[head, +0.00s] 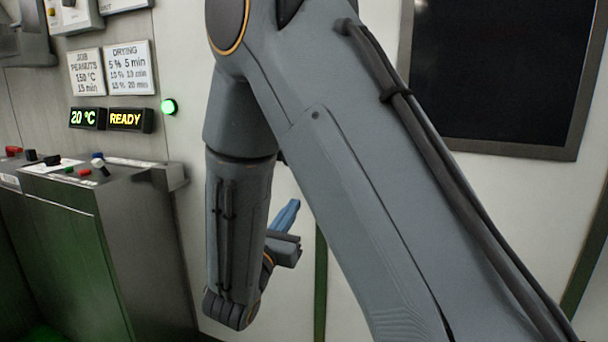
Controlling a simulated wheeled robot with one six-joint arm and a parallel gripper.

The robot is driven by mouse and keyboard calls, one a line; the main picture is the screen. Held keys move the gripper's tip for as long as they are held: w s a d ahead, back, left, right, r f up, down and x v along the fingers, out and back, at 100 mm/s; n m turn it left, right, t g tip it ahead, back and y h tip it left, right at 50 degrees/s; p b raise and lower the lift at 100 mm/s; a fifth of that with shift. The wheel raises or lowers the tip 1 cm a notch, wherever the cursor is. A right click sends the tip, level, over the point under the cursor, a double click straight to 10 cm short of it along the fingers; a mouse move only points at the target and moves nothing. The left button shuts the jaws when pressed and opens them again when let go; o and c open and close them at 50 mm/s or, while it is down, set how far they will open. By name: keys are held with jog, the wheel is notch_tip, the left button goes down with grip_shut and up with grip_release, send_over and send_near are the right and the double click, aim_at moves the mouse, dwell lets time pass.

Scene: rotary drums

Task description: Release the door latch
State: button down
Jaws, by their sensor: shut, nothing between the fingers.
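My gripper (290,207) shows near the middle of the head view, past my forearm. Its blue fingers are shut, with nothing seen between them, and point up and to the right. They appear in front of the pale wall, and I see them touching nothing. No door latch can be made out in this view. My arm crosses the middle and right of the picture and hides much of what lies behind it.
A grey control console (100,200) with buttons and small levers stands at the left. Above it are two signs (130,68), a display reading 20 °C and READY (126,120), and a lit green lamp (169,106). A dark framed panel (500,70) is at upper right.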

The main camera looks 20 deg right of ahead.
jog(key=shift+a, duration=0.2)
jog(key=shift+w, duration=0.1)
jog(key=w+d+r+p, duration=0.3)
jog(key=w+d+r, duration=0.2)
jog(key=w+r, duration=0.1)
jog(key=shift+p+x, duration=0.3)
jog(key=shift+x, duration=0.7)
jog(key=shift+w+a+r, duration=0.1)
jog(key=shift+w+a, duration=0.05)
jog(key=shift+a, duration=0.05)
